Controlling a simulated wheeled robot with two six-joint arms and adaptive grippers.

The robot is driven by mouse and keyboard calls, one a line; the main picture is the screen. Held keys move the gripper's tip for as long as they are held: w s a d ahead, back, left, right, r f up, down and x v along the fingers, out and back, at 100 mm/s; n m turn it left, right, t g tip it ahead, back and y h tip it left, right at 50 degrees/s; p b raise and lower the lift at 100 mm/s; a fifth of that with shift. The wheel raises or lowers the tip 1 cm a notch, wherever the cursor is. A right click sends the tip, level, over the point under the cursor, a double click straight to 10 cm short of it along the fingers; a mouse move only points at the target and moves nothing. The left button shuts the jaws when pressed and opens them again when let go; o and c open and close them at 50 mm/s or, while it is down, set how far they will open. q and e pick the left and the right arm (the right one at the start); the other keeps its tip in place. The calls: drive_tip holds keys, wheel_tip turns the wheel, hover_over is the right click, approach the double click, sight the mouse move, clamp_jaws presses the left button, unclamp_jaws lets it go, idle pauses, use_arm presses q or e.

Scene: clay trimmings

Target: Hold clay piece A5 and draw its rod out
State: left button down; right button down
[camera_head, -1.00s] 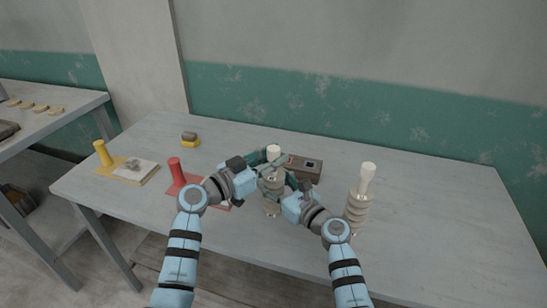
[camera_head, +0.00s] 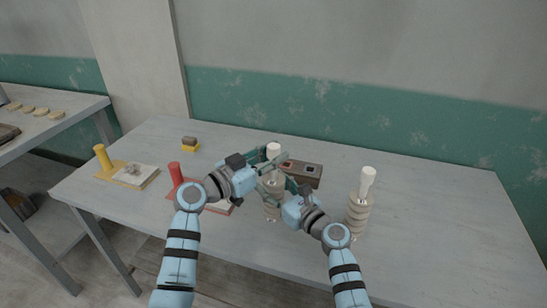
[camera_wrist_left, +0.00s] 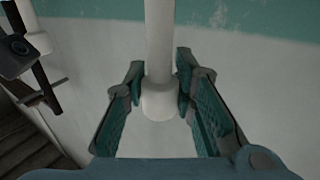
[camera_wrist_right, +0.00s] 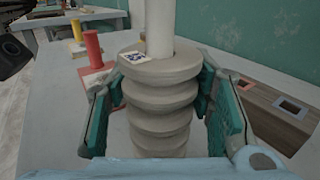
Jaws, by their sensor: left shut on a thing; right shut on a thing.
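The clay piece (camera_head: 272,211) is a beige ribbed column standing upright at the table's middle, partly hidden by my grippers. My right gripper (camera_wrist_right: 165,110) is shut on the ribbed clay (camera_wrist_right: 160,122), one finger on each side. A small tag with dark marks sits on its top; I cannot read it. The white rod (camera_wrist_right: 160,25) rises from the clay's top. Its wide knob (camera_head: 273,149) shows above my left gripper (camera_head: 266,172). In the left wrist view the rod (camera_wrist_left: 160,40) passes between the fingers of my left gripper (camera_wrist_left: 160,85), which is shut on it.
A second ribbed piece (camera_head: 357,215) with a white rod stands close to the right of my right arm. A brown box (camera_head: 304,174) lies behind the grippers. Red (camera_head: 175,173) and yellow (camera_head: 103,158) posts stand at left. The table's far right is clear.

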sight(274, 145)
use_arm(q)
drive_tip(key=shift+r, duration=2.5)
use_arm(e)
drive_tip(key=c, duration=0.7)
unclamp_jaws()
